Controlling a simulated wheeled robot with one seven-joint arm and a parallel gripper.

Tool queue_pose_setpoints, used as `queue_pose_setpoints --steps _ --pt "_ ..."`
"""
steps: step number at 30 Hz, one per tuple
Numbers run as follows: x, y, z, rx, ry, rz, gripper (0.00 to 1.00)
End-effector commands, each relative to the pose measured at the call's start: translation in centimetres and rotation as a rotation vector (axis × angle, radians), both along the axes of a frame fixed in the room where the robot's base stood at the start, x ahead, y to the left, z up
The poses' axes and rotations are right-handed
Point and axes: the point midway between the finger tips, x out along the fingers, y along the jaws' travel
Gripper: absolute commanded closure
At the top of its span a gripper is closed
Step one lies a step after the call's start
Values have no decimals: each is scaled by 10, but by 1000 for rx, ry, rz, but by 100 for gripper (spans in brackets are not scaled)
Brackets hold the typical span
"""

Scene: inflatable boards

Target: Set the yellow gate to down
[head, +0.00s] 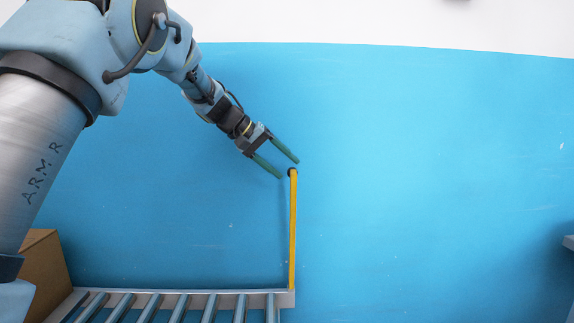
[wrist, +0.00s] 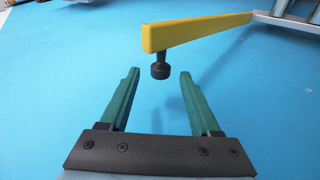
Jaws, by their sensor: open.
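The yellow gate (head: 293,230) is a narrow bar running from the corner of a roller conveyor toward my gripper in the head view. It also shows in the wrist view (wrist: 198,30), entering from the upper right. A black knob (wrist: 160,66) sticks out from its free end. My gripper (head: 288,168) is open, with green fingers. In the wrist view, the knob lies in line with the gap between the fingertips (wrist: 159,73), about level with them or just beyond. I see no finger clearly touching it.
The roller conveyor (head: 190,299) runs along the bottom left, with a brown box (head: 46,258) beside it. A grey edge (head: 569,243) shows at the far right. The blue surface (head: 430,180) right of the gate is clear.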

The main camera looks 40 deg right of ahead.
Motion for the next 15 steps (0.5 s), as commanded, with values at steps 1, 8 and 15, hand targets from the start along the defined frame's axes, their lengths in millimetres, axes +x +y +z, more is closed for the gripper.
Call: queue_pose_setpoints --steps 1,8,15 --pt "-2 -5 -3 1 0 -1 36" --pt "-5 -12 -12 0 0 0 36" --pt "-5 -12 -13 0 -1 1 38"
